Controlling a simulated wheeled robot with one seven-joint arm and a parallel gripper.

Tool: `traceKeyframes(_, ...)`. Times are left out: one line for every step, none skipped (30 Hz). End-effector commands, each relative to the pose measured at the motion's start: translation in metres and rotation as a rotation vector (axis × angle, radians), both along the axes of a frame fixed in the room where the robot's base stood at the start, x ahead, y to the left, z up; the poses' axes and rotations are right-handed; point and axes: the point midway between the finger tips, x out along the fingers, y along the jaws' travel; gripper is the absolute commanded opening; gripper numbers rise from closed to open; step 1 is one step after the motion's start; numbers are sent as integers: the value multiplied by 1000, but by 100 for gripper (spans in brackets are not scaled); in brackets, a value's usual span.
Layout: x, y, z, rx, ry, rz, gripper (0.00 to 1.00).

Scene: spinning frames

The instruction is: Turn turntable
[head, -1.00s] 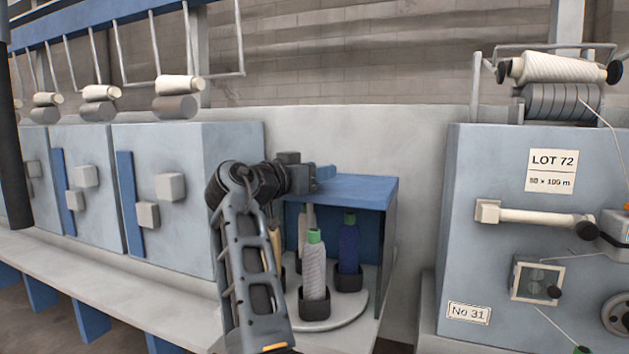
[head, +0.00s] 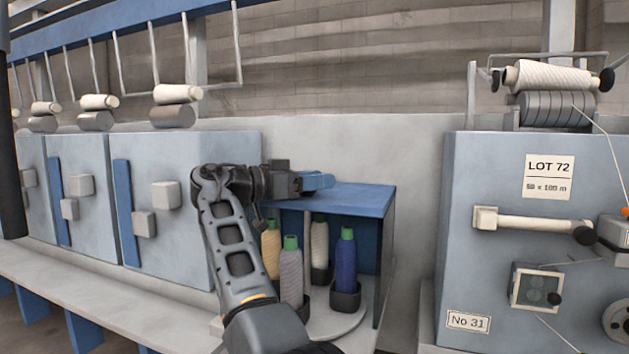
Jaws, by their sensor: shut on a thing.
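The turntable (head: 335,327) is a round pale grey disc inside an open blue cabinet (head: 378,199). Dark cups on it hold upright bobbins with green tops: a grey one (head: 291,278) in front, a blue one (head: 346,262) at right, a white one (head: 319,246) behind and a tan one (head: 271,250) at left. My gripper (head: 318,181) is at the cabinet's top left edge, above the bobbins. It is shut on a part there that its own body hides. My arm covers the disc's left side.
Grey-blue machine boxes (head: 180,225) stand at left behind a long pale ledge (head: 110,286). A larger machine (head: 470,255) with a LOT 72 label stands at right. A narrow gap lies between it and the cabinet.

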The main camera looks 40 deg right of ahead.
Motion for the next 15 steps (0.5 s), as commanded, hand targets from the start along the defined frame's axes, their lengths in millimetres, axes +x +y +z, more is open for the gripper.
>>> traceKeyframes(0, -1, -1, 3, 1, -12, 0)
traceKeyframes(-1, -1, -1, 3, 1, -19, 0)
traceKeyframes(-1, -1, -1, 3, 1, -26, 0)
traceKeyframes(-1, -1, -1, 3, 1, -30, 0)
traceKeyframes(-1, -1, -1, 3, 1, -34, 0)
traceKeyframes(-1, 0, -1, 3, 1, -39, 0)
traceKeyframes(-1, 0, -1, 3, 1, -42, 0)
traceKeyframes(-1, 0, -1, 3, 1, -45, 0)
traceKeyframes(-1, 0, -1, 3, 0, -47, 0)
traceKeyframes(-1, 0, -1, 3, 0, -49, 0)
traceKeyframes(-1, 0, -1, 3, 0, -50, 0)
traceKeyframes(-1, 0, -1, 3, 0, -51, 0)
traceKeyframes(-1, 0, -1, 3, 0, -51, 0)
traceKeyframes(-1, 0, -1, 3, 0, -52, 0)
traceKeyframes(-1, 0, -1, 3, 0, -52, 0)
